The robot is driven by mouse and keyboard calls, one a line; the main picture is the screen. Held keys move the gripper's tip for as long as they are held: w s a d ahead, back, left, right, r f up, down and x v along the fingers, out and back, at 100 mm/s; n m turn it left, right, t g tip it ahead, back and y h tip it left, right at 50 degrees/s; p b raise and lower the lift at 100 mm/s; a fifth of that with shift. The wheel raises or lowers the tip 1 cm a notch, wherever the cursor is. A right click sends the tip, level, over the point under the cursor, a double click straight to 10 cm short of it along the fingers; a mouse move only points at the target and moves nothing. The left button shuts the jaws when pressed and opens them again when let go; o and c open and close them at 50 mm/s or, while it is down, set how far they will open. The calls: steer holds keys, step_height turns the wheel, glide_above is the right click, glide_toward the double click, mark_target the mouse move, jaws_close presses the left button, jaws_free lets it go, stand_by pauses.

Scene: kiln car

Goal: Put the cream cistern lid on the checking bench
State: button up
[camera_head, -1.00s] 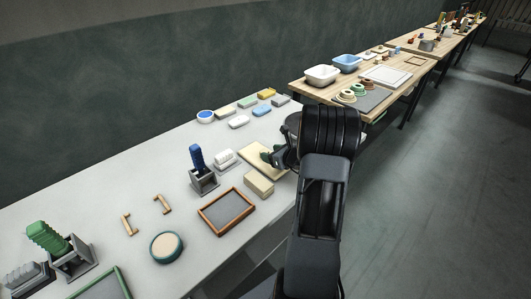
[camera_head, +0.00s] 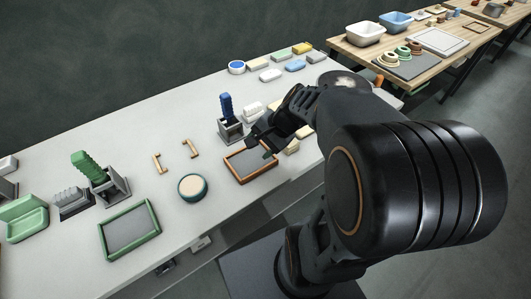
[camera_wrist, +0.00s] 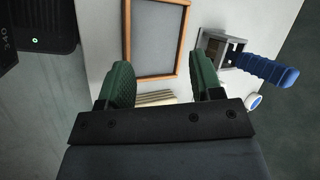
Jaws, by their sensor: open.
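My gripper (camera_head: 260,149) is open and empty, above the edge of a wood-framed grey tray on the long pale bench. In the wrist view its green fingers (camera_wrist: 161,72) stand apart. A cream block (camera_head: 292,146) shows partly behind my gripper. A ridged cream piece (camera_wrist: 155,98) lies beyond and between the fingers in the wrist view, partly covered by the gripper body. I cannot tell which cream piece is the cistern lid; my arm hides part of that area. A wooden bench (camera_head: 398,62) stands beyond, at the upper right; I cannot tell if it is the checking bench.
The wood-framed tray (camera_head: 250,163) lies below my gripper. A blue-handled tool (camera_head: 226,105) stands in a grey holder (camera_head: 231,131). A green-framed tray (camera_head: 130,231) and a round pad (camera_head: 192,187) lie to the left. Basins (camera_head: 364,33) stand on the wooden bench.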

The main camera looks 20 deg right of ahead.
steer(key=s+a+r+n+h, duration=0.2)
steer(key=s+n+h, duration=0.3)
steer(key=n, duration=0.6)
steer(key=shift+s+r+n, duration=0.3)
steer(key=shift+s, duration=0.35)
